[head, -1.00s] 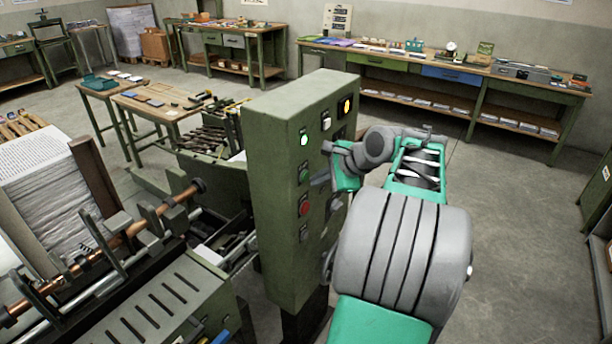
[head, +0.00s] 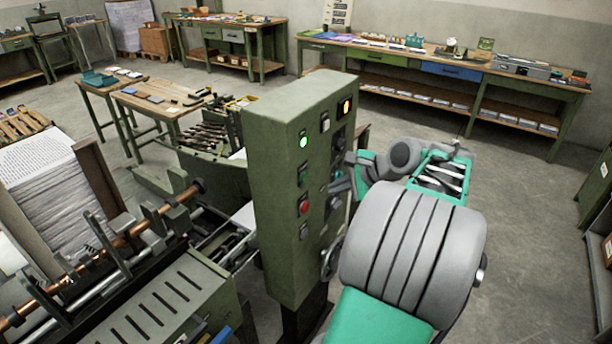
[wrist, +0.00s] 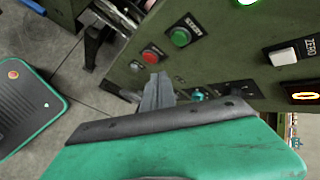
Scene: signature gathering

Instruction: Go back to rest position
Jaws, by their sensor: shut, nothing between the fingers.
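My gripper (head: 341,184) is beside the button face of the green control cabinet (head: 282,150), at the right of that face in the head view. In the wrist view its grey fingers (wrist: 157,92) are together, with nothing between them. They point toward the panel, and I cannot tell the exact gap. The panel carries a red button (wrist: 151,54), a green button (wrist: 182,37), a white switch marked ZERO (wrist: 283,56) and a lit orange display (wrist: 304,95). A green lamp (head: 303,140) is lit. My arm hides part of the floor right of the cabinet.
A machine with a copper-coloured bar (head: 95,262) and a paper stack (head: 55,190) stands at left. A long workbench (head: 455,72) lines the back wall. Small tables (head: 165,108) stand at the back left. The floor (head: 525,210) at right is clear.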

